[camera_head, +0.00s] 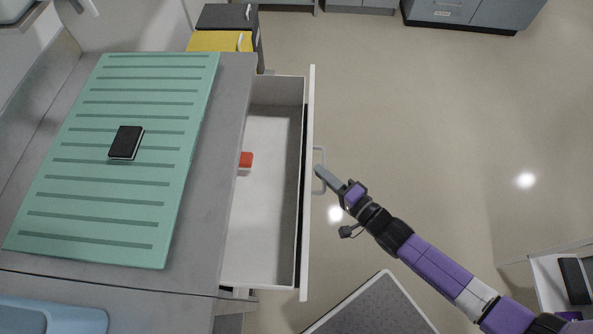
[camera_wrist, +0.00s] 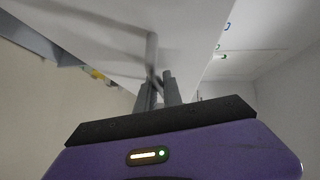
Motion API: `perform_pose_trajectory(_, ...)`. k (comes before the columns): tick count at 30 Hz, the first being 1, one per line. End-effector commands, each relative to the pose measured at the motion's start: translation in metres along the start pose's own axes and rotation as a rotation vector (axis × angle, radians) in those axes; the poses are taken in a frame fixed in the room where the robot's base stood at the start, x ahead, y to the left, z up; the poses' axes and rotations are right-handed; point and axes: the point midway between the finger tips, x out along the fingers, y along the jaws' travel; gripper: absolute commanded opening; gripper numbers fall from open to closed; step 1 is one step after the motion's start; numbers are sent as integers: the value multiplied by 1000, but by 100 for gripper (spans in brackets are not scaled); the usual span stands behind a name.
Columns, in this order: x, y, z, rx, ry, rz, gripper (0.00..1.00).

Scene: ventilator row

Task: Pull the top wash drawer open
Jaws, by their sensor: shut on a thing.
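The top wash drawer (camera_head: 268,215) is pulled out from under the grey counter in the head view, its pale inside showing. A red object (camera_head: 245,160) lies in it, partly under the counter edge. The drawer front carries a pale bar handle (camera_head: 322,156). My gripper (camera_head: 319,170) is at this handle, on the outer side of the drawer front, shut on it. In the wrist view my gripper's fingers (camera_wrist: 159,88) close around the handle bar (camera_wrist: 151,52), below the white drawer front (camera_wrist: 95,28).
A green ribbed mat (camera_head: 75,205) with a black-topped block (camera_head: 126,142) lies on the counter. A yellow unit (camera_head: 220,41) and a dark unit stand behind. A grey-topped piece (camera_head: 375,308) stands near the drawer's front corner. Open floor (camera_head: 420,130) lies to the right.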

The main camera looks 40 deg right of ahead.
Motion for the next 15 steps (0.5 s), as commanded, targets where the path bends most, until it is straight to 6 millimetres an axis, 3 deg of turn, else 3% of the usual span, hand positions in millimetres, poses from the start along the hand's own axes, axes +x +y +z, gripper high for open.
perform_pose_trajectory(6,-38,13,-36,-3,-4,4,0)
perform_pose_trajectory(15,-69,21,-67,-1,-3,2,0)
